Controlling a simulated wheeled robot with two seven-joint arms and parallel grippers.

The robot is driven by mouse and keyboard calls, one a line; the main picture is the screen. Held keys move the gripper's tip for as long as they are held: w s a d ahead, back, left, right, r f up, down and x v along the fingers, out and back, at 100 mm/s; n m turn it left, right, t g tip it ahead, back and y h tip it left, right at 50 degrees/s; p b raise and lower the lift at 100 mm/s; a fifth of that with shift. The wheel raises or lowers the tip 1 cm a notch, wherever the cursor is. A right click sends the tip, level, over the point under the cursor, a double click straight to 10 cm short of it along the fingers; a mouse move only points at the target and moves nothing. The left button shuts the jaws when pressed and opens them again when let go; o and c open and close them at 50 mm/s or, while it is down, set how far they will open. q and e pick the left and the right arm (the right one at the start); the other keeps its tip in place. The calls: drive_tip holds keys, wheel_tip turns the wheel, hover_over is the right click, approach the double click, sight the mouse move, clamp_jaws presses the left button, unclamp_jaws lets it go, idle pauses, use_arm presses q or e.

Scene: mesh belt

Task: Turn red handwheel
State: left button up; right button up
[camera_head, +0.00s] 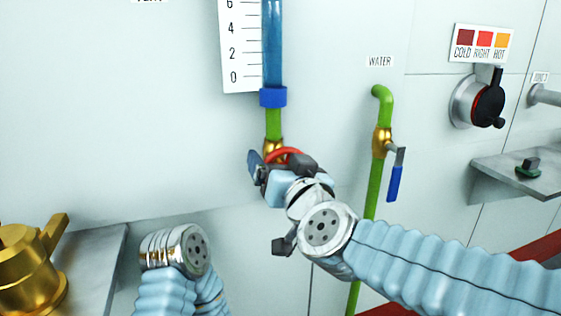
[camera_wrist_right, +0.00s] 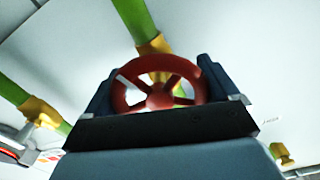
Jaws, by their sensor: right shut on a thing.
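The red handwheel (camera_wrist_right: 158,101) fills the middle of the right wrist view, in front of a brass valve body on a green pipe. In the head view only its upper red rim (camera_head: 287,151) shows, below the blue collar of the gauge tube. My right gripper (camera_head: 270,170) is at the wheel and hides most of it in the head view. In the wrist view its two dark fingers (camera_wrist_right: 157,88) stand on either side of the wheel, shut on it. My left arm shows at the lower left of the head view; its gripper fingers are not visible.
A green water pipe (camera_head: 374,190) with a brass valve and blue lever (camera_head: 394,183) stands right of the wheel. A black-and-red knob (camera_head: 488,104) and a grey shelf (camera_head: 515,172) are further right. A brass fitting (camera_head: 30,265) sits at the lower left.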

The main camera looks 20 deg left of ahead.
drive_tip(key=o, duration=0.8)
drive_tip(key=p+v, duration=0.1)
drive_tip(key=v, duration=1.3)
drive_tip(key=shift+p, duration=0.35)
drive_tip(key=shift+w, duration=0.1)
